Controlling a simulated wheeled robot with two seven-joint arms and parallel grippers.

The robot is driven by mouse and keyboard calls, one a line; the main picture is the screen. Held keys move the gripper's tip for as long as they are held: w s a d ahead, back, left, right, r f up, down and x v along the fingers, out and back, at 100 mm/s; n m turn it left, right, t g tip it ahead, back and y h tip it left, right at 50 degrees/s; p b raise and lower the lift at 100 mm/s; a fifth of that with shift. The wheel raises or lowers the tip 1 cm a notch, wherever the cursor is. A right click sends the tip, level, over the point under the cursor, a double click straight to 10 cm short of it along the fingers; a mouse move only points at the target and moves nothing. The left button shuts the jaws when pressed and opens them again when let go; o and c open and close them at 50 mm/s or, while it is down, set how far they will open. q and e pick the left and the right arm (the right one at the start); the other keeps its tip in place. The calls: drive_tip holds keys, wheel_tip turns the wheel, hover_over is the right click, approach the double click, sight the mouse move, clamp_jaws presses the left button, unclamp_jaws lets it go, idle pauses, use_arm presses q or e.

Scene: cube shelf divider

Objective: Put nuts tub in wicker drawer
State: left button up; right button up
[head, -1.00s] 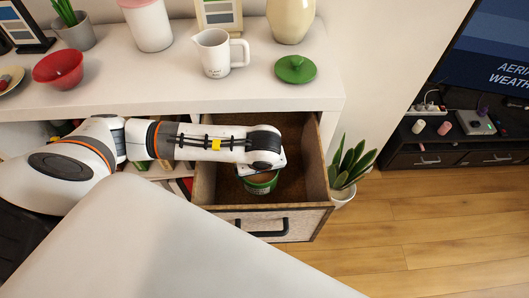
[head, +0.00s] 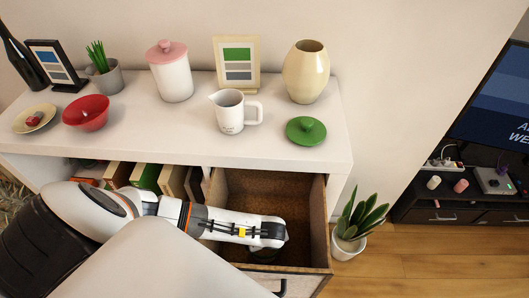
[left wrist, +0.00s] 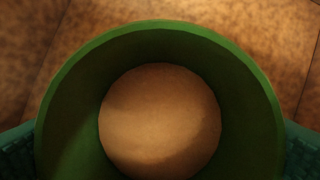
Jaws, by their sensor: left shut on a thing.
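The drawer (head: 319,222) is pulled out from under the white shelf top. My left gripper (head: 264,254) reaches down inside it and is shut on the nuts tub. In the left wrist view the green round tub (left wrist: 258,90) fills the picture, with a tan round area inside, and a finger shows at each lower corner. The brown drawer floor shows around the tub's rim. In the head view my arm hides most of the tub, so I cannot tell whether it touches the floor. My right gripper is not in view.
On the shelf top (head: 180,125) stand a white pitcher (head: 229,113), a green lid (head: 306,130), a cream vase (head: 306,74), a pink-lidded canister (head: 171,75) and a red bowl (head: 86,113). Books (head: 145,177) stand left of the drawer. A potted plant (head: 358,222) is to its right.

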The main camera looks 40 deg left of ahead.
use_arm(q)
drive_tip(key=shift+s+f, duration=0.1)
drive_tip(key=shift+f, duration=0.2)
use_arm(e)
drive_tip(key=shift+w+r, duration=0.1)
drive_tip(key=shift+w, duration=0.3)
use_arm(q)
drive_tip(key=shift+f, duration=0.15)
drive_tip(key=o, duration=0.9)
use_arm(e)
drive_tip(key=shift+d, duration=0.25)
